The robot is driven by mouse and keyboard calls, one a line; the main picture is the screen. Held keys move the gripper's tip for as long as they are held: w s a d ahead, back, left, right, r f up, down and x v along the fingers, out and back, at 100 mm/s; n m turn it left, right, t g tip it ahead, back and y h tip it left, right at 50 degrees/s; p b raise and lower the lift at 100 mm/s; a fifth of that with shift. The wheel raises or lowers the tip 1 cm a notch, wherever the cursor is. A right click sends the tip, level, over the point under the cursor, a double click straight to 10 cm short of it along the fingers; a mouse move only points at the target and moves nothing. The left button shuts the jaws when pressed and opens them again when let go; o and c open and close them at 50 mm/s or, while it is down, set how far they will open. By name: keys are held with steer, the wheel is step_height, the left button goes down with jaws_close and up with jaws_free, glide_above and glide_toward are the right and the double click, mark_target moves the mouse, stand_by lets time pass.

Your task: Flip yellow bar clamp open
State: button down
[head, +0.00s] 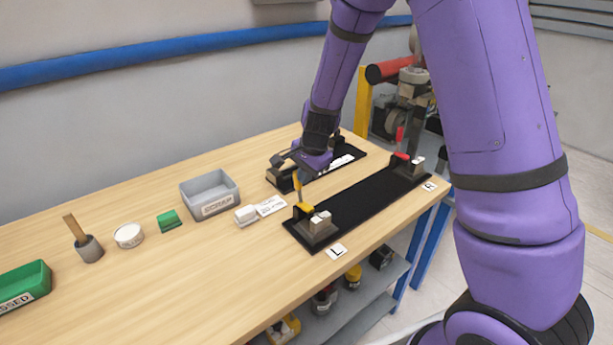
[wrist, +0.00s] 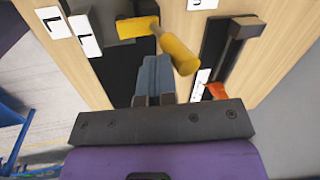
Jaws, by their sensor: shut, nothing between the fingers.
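The yellow bar clamp (head: 298,189) is at the left end of the near black fixture, by the L label. Its lever stands roughly upright in the head view. In the wrist view its yellow lever (wrist: 176,50) and yellow base part (wrist: 137,26) lie just beyond my fingers.
A red-handled clamp (head: 400,142) stands at the fixture's right end. The far black fixture (head: 345,156) lies beneath my wrist. A grey bin (head: 209,196), a white block (head: 246,215) and a green block (head: 169,221) are to the left.

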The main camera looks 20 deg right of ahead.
steer(key=shift+w+a+g+h, duration=0.25)
steer(key=shift+w+g, duration=0.45)
steer(key=shift+w+a+g+h, duration=0.2)
steer(key=shift+w+g+h, duration=0.05)
steer(key=shift+w+g, duration=0.45)
steer(key=w+a+f+g+h, duration=0.2)
steer(key=w+f+g, duration=0.2)
steer(key=w+g, duration=0.2)
steer(key=shift+w+f+g, duration=0.25)
steer(key=shift+f+g, duration=0.1)
steer(key=shift+g, duration=0.05)
steer(key=shift+a+f, duration=0.1)
steer(key=shift+f, duration=0.05)
steer(key=d+v, duration=0.1)
steer(key=v, duration=1.1)
steer(key=shift+s+r, duration=0.15)
steer(key=shift+r, duration=0.35)
